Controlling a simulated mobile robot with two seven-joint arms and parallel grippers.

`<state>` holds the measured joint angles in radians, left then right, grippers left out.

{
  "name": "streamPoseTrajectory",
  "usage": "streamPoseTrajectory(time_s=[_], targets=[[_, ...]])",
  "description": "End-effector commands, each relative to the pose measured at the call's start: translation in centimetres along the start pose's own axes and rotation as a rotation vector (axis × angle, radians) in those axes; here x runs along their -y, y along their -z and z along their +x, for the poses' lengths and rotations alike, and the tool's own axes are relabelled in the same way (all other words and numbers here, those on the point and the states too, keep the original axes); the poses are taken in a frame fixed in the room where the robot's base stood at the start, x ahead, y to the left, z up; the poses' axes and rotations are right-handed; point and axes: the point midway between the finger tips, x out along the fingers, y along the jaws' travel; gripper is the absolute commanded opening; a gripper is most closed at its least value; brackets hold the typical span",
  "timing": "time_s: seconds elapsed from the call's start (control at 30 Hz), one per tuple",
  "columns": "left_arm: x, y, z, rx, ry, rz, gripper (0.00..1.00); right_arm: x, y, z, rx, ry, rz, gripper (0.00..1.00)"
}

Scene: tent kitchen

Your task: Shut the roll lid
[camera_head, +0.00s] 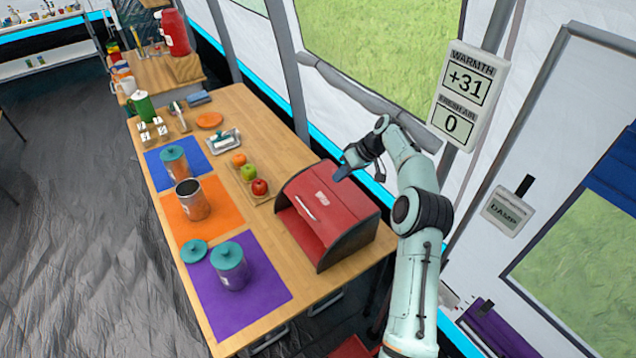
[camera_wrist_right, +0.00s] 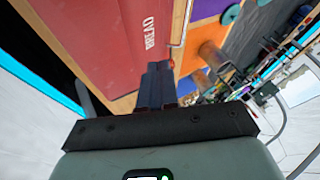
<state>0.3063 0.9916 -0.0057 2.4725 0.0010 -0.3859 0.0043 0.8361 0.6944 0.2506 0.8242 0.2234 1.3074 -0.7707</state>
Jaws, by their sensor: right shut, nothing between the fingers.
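The red bread box (camera_head: 345,232) stands at the near right end of the wooden table. Its curved red roll lid (camera_head: 335,195) has a pale label and a light handle bar on the front. The lid looks partly raised, with a shadowed gap at the lower front; how wide is hard to tell. My right gripper (camera_head: 343,174) is at the top back of the lid, close to its surface; I cannot tell whether it touches. In the right wrist view the shut, empty fingers (camera_wrist_right: 156,82) point over the red lid (camera_wrist_right: 105,35) marked BREAD. My left gripper is not in view.
Fruit on a small board (camera_head: 262,198) sits left of the box. Purple (camera_head: 210,305), orange (camera_head: 170,218) and blue mats hold canisters. A butter dish (camera_head: 224,141) lies farther back. The tent wall and a gauge sign (camera_head: 468,95) are close on the right.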

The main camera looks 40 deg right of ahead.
Motion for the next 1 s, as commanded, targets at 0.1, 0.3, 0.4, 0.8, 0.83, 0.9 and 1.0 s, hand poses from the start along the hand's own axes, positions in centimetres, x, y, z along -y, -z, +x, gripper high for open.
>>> streamPoseTrajectory(time_s=[0.1, 0.3, 0.4, 0.8, 0.83, 0.9, 1.0], targets=[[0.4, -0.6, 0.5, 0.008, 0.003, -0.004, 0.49, -0.1, -0.5, 1.9, 0.007, 0.002, 0.002, 0.00], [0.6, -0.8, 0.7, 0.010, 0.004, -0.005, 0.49, 0.0, -0.5, 6.1, 0.008, 0.005, 0.004, 0.00], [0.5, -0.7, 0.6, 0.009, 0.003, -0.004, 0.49, 0.0, -0.4, 8.2, 0.006, 0.003, 0.004, 0.00], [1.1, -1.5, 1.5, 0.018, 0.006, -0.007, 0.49, 2.9, -0.7, 12.0, 0.004, 0.000, 0.004, 0.00], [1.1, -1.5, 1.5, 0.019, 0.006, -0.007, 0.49, 3.0, -0.7, 12.1, 0.004, 0.000, 0.004, 0.00], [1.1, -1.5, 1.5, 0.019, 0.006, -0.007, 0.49, 3.2, -0.6, 12.2, 0.003, -0.001, 0.004, 0.00], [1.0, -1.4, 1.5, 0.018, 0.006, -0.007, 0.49, 3.2, -0.6, 12.2, 0.002, -0.001, 0.004, 0.00]])
